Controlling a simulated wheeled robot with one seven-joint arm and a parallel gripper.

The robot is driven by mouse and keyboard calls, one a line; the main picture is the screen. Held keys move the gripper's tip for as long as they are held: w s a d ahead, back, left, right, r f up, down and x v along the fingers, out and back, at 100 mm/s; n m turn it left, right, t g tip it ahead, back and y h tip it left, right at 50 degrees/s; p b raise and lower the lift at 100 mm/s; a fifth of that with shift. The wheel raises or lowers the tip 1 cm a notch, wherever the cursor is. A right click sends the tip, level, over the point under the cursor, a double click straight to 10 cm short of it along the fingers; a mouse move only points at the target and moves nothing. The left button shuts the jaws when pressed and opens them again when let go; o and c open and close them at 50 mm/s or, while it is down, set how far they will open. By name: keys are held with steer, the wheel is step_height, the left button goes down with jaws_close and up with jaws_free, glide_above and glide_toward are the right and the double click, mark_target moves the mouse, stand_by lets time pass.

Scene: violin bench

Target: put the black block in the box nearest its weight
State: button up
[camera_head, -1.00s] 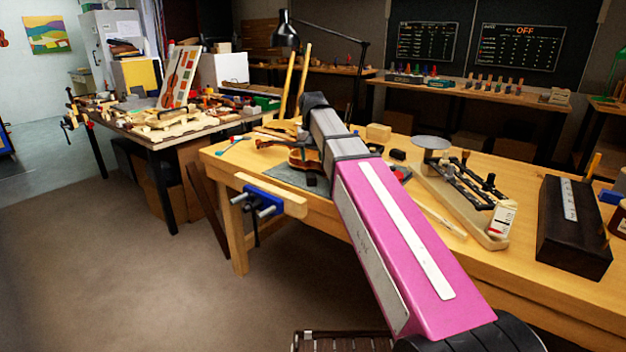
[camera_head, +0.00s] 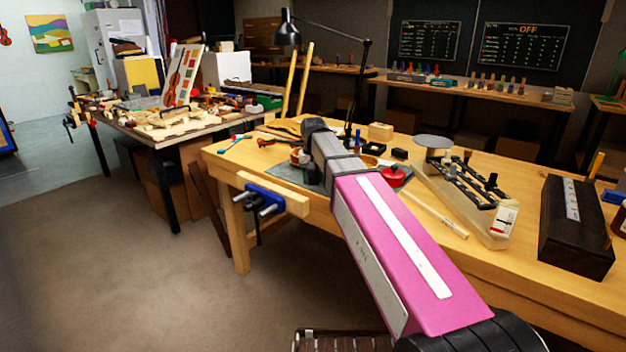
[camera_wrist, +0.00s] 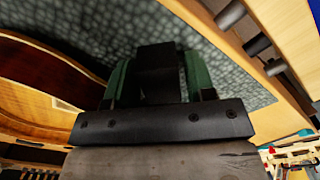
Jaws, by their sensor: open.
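In the wrist view, my gripper (camera_wrist: 157,85) has its two green-padded fingers apart. A black block (camera_wrist: 155,62) shows between them, over a grey mat (camera_wrist: 225,70); I cannot tell whether the pads touch it. In the head view my pink arm reaches over the bench, and my gripper is hidden behind it. A small dark block (camera_head: 399,154) lies farther back on the bench. A long dark box (camera_head: 576,240) with a pale marked strip stands at the right. I cannot make out weight labels on any box.
A brown violin body (camera_wrist: 45,85) lies close left of my gripper in the wrist view. A blue vise (camera_head: 262,198) is on the bench's front edge. A round-pan scale (camera_head: 433,142), a red pot (camera_head: 392,177) and a black lamp (camera_head: 287,35) stand on the bench.

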steer(key=c, duration=0.8)
steer(key=shift+r, duration=0.15)
